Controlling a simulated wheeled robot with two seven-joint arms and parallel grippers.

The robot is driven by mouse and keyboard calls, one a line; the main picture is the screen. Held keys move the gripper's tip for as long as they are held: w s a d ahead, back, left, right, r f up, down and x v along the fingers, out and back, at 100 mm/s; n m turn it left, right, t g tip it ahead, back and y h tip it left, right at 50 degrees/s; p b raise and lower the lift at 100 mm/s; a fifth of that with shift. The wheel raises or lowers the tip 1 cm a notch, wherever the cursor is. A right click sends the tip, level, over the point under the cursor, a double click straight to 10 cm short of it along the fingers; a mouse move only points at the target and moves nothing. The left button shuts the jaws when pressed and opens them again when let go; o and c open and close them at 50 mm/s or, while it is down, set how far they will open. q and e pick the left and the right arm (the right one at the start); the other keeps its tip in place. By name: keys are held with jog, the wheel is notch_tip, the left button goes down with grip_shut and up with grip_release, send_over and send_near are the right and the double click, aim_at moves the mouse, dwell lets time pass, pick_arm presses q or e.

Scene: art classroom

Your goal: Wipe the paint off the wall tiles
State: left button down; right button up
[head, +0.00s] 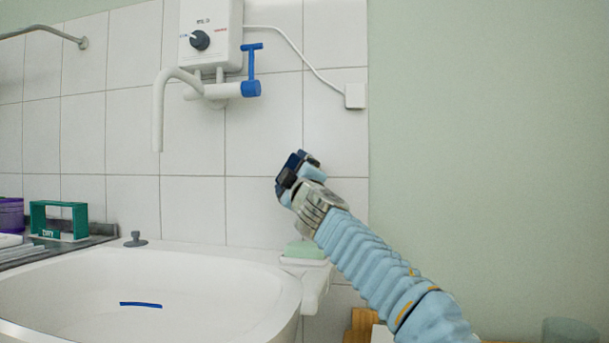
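White wall tiles (264,211) cover the wall behind the basin. My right gripper (291,172) comes in from the lower right and is in front of the tiles, right of the water heater's pipe. Its fingers are dark, and dark blue shows at its tip; I cannot tell whether this is paint, a held thing or the gripper itself. Whether it touches the tiles is also unclear. No clear paint mark shows on the uncovered tiles. A pale green sponge-like block (306,249) lies on a white ledge below the gripper. My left gripper is out of view.
A white basin (230,262) stands below, with a blue streak (141,304) inside. A water heater (211,35) with a spout (158,110) and blue lever (251,72) hangs above. A green rack (60,219) and purple tub (11,215) stand left. The right wall is bare.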

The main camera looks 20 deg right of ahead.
aim_at(278, 175)
jog(key=shift+w+a+p, duration=0.2)
jog(key=shift+w+a, duration=0.4)
jog(key=shift+a, duration=0.15)
jog(key=shift+w+a+p, duration=0.15)
jog(key=shift+w+a, duration=0.4)
jog(key=shift+a, duration=0.2)
jog(key=shift+s+a, duration=0.1)
jog(key=shift+s+a+b, duration=0.55)
jog(key=shift+s+b, duration=0.1)
jog(key=shift+s, duration=0.15)
jog(key=shift+s+a+b, duration=0.5)
jog(key=shift+s+b, duration=0.1)
jog(key=shift+s, duration=0.15)
jog(key=shift+s+a+b, duration=0.55)
jog(key=shift+s+b, duration=0.1)
jog(key=shift+s, duration=0.15)
